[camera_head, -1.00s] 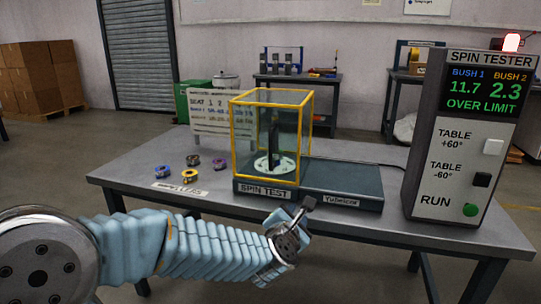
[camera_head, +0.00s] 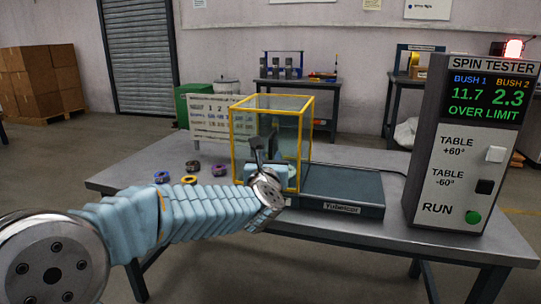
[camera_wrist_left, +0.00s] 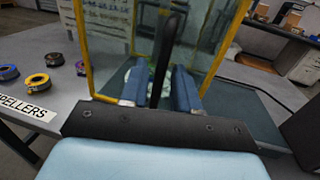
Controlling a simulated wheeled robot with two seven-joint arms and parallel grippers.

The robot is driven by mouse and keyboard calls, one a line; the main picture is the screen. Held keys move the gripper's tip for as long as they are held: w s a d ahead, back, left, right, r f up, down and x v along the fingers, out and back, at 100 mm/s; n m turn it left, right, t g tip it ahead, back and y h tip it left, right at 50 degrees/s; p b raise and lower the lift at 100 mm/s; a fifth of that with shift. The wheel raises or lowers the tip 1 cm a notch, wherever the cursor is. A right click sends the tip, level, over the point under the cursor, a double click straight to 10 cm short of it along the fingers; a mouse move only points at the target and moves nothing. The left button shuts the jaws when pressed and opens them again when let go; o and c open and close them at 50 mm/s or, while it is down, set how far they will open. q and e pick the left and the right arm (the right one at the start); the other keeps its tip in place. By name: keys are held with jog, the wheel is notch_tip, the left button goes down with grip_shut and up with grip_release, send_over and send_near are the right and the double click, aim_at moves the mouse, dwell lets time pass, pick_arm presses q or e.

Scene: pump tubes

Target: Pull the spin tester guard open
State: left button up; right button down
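The spin tester guard (camera_head: 308,150) is a clear box with a yellow frame, standing over the tester base on the table; it appears closed. A dark upright handle (camera_wrist_left: 168,50) shows in front of the guard panel in the left wrist view. My left gripper (camera_head: 257,148) is at the front of the guard in the head view. In the left wrist view its two blue fingers (camera_wrist_left: 158,76) are apart, one on each side of the handle, with gaps visible. The turntable inside is mostly hidden by my arm. My right gripper is not in view.
The spin tester panel (camera_head: 462,145) stands at the right and reads OVER LIMIT. The dark base (camera_head: 342,188) right of the guard is clear. Several small coloured rings, one being a yellow ring (camera_head: 189,180), lie left of it. A white board (camera_head: 208,115) stands behind.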

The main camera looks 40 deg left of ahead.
pick_arm(q)
jog(key=shift+x, duration=0.8)
grip_shut()
jog(key=shift+d, duration=0.1)
jog(key=w+d+b, duration=0.2)
jog(key=w+d, duration=0.1)
jog(key=d, duration=0.7)
jog(key=w+d+b, duration=0.3)
jog(key=w+d, duration=0.1)
jog(key=d, duration=0.7)
jog(key=shift+d+b, duration=0.35)
grip_release()
